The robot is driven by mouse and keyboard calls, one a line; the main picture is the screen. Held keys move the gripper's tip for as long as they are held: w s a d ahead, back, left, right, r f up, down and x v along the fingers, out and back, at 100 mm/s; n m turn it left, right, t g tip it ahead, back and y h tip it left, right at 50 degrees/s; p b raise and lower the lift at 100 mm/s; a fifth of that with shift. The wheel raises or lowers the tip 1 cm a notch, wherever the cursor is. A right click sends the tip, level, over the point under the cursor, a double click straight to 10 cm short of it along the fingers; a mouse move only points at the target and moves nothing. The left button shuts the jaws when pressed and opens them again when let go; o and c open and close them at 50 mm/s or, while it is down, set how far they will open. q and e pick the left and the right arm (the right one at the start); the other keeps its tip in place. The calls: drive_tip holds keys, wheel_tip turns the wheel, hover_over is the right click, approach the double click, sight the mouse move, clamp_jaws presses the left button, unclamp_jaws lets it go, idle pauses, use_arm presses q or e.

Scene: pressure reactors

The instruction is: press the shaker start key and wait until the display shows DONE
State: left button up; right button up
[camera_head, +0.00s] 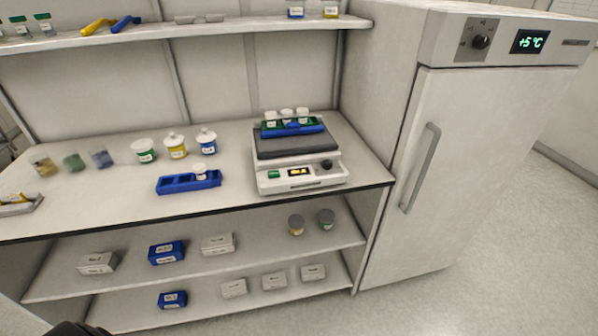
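The shaker (300,150) stands on the right part of the bench, a white box with a dark top plate. Its green key (274,174) is on the left of the front panel. A small display (300,171) with yellow characters sits beside it, too small to read. A dark knob (326,165) is to the right. A blue rack (293,129) with several white-capped vials (287,114) sits on the plate. Neither gripper can be made out; a dark piece at the bottom left edge seems to be part of my body.
A blue rack (188,184) with one white-capped vial lies left of the shaker. Several jars, including a yellow one (176,146), stand behind it. A white refrigerator (455,160) showing +5 °C stands right of the bench. Floor at right is clear.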

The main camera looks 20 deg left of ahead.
use_arm(q)
clamp_jaws()
idle(1.7)
